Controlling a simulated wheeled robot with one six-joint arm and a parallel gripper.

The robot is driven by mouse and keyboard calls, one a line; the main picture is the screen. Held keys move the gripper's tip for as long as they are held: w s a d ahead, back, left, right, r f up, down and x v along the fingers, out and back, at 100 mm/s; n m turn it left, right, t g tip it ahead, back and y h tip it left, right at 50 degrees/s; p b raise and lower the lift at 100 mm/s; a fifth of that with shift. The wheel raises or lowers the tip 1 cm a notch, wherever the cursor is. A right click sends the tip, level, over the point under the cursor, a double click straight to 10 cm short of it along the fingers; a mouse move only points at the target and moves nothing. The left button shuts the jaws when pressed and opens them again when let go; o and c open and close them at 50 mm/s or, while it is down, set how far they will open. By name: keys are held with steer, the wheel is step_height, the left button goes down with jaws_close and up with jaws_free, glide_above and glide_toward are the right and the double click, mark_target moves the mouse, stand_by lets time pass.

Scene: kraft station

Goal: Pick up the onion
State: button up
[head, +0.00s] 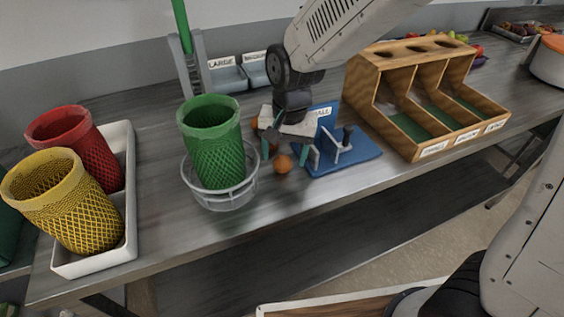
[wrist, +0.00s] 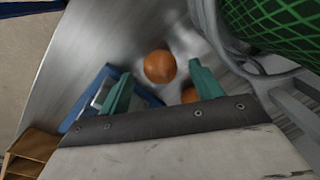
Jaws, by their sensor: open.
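A round orange-brown onion (head: 283,163) sits on the metal table, between the green basket and a blue stand. In the wrist view the same onion (wrist: 159,66) lies just beyond and between my fingertips. A second orange-brown round item (wrist: 189,94) is partly hidden by the right finger in the wrist view. My gripper (head: 286,152) points down over the onion, its teal fingers spread to either side. The gripper (wrist: 158,74) is open and empty; I cannot tell whether a finger touches the onion.
A green mesh basket (head: 214,140) in a round wire holder (head: 222,200) stands close left. The blue stand (head: 350,160) with upright plates is close right. Farther right is a wooden divided box (head: 420,95). Red (head: 80,145) and yellow (head: 70,205) baskets are at left.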

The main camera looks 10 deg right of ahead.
steer(key=shift+a+f, duration=0.1)
steer(key=shift+f, duration=0.85)
steer(key=shift+c, duration=0.4)
steer(key=c, duration=1)
